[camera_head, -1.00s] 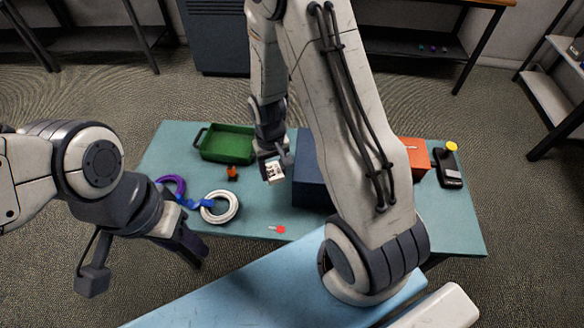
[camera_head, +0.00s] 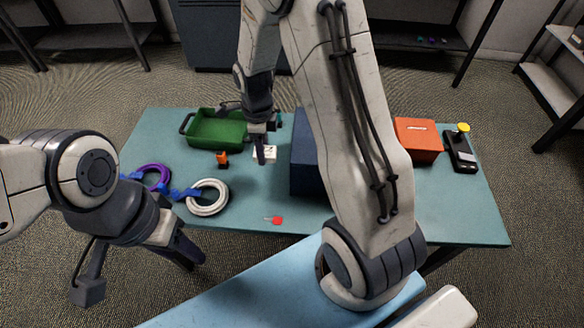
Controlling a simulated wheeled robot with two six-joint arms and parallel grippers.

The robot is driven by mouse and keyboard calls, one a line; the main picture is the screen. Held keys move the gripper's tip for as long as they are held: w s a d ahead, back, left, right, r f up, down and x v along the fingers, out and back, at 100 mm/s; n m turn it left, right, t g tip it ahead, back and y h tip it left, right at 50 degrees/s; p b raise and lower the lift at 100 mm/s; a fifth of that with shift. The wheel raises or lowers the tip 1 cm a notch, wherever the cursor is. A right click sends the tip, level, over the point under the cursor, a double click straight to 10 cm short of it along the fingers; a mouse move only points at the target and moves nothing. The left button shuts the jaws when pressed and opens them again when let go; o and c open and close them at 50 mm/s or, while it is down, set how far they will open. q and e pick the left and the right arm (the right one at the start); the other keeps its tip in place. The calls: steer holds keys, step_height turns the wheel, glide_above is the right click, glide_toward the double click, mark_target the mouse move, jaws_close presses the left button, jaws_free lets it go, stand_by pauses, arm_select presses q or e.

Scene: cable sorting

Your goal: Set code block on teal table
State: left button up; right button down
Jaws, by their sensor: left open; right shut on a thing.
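The code block (camera_head: 269,157) is a small white block with dark markings, partly hidden by the fingers. My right gripper (camera_head: 264,149) is shut on it over the teal table (camera_head: 345,222), left of the dark blue box. The block is at or just above the tabletop; I cannot tell if it touches. My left gripper (camera_head: 140,268) is open and empty, in front of the table's left front edge.
A green tray (camera_head: 216,146), orange object (camera_head: 222,159), purple coil (camera_head: 158,167), blue piece (camera_head: 185,192), white coil (camera_head: 222,197) and red item (camera_head: 277,220) lie around. A dark blue box (camera_head: 309,181), orange-red box (camera_head: 418,151) and black device (camera_head: 461,158) stand rightward.

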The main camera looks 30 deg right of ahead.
mark_target(267, 178)
step_height(267, 178, down, 10)
steer(key=shift+r, duration=0.15)
stand_by(0.4)
steer(key=shift+f, duration=0.2)
steer(key=shift+c, duration=1.2)
jaws_free()
steer(key=shift+r, duration=0.2)
